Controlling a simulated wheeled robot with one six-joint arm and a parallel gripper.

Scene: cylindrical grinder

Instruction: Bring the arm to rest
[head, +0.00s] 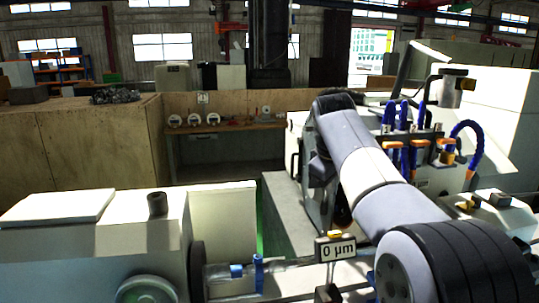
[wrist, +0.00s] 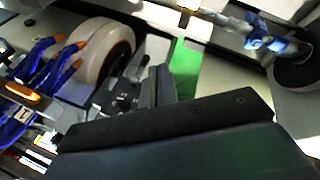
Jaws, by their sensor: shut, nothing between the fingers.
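My gripper (wrist: 159,80) shows in the wrist view with its two dark fingers together and nothing between them. The fingers point up the picture, between the grinding wheel (wrist: 106,52) on the left and the shaft with blue fittings (wrist: 262,38) at the upper right. They look clear of both, though the exact gap cannot be told. In the head view my arm (head: 366,165) rises from the lower right and bends at the top. Its far end drops behind my own forearm, so the gripper itself is hidden there.
The grinder has blue coolant hoses (head: 395,150) right of my arm. A display reading 0 µm (head: 336,249) stands below the arm, near the shaft (head: 285,264). A white headstock (head: 95,240) fills the lower left. A bench with gauges (head: 225,123) stands behind.

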